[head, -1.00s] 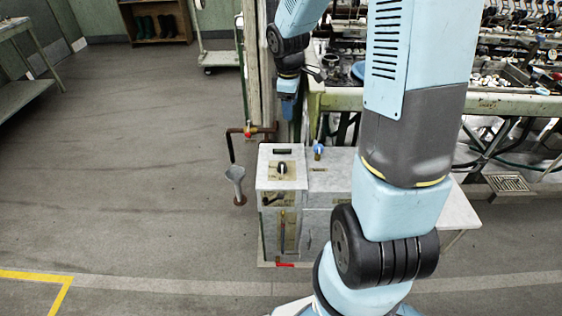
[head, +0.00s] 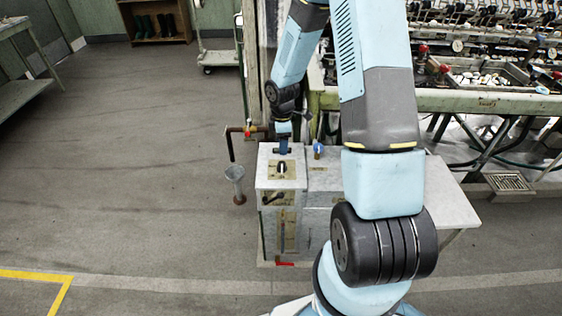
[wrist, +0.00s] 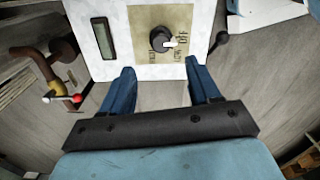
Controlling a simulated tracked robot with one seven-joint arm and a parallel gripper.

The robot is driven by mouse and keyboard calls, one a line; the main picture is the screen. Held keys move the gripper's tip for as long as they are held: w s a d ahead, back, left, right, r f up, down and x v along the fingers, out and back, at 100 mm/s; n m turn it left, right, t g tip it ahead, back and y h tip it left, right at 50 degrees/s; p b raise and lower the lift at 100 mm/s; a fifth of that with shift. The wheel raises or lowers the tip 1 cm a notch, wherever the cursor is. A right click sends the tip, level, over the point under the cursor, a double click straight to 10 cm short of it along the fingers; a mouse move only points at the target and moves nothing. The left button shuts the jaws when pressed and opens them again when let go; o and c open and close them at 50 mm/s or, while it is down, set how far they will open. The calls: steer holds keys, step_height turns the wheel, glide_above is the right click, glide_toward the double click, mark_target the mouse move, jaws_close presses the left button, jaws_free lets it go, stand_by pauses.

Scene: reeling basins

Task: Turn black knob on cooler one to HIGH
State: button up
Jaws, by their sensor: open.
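The white cooler (head: 262,178) stands upright left of my arm's base in the head view. On its top is a black knob (head: 282,168) on a tan label plate. The knob (wrist: 161,38) also shows in the wrist view, with a white pointer mark towards the right, near the OFF and LOW lettering. HIGH seems to be lettered at the plate's lower left, small and blurred. My gripper (wrist: 160,69) is open and empty, its two blue fingers apart from the knob. In the head view my gripper (head: 283,146) hangs over the cooler's far edge, behind the knob.
A dark display (wrist: 103,38) sits beside the knob plate. A green-edged reeling bench (head: 470,101) lies behind.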

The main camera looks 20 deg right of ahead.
mark_target(281, 163)
step_height(281, 163, down, 9)
steer(key=shift+f, duration=0.15)
stand_by(0.4)
steer(key=shift+c, duration=0.4)
steer(key=c, duration=0.9)
steer(key=shift+a, duration=0.1)
steer(key=shift+c, duration=0.3)
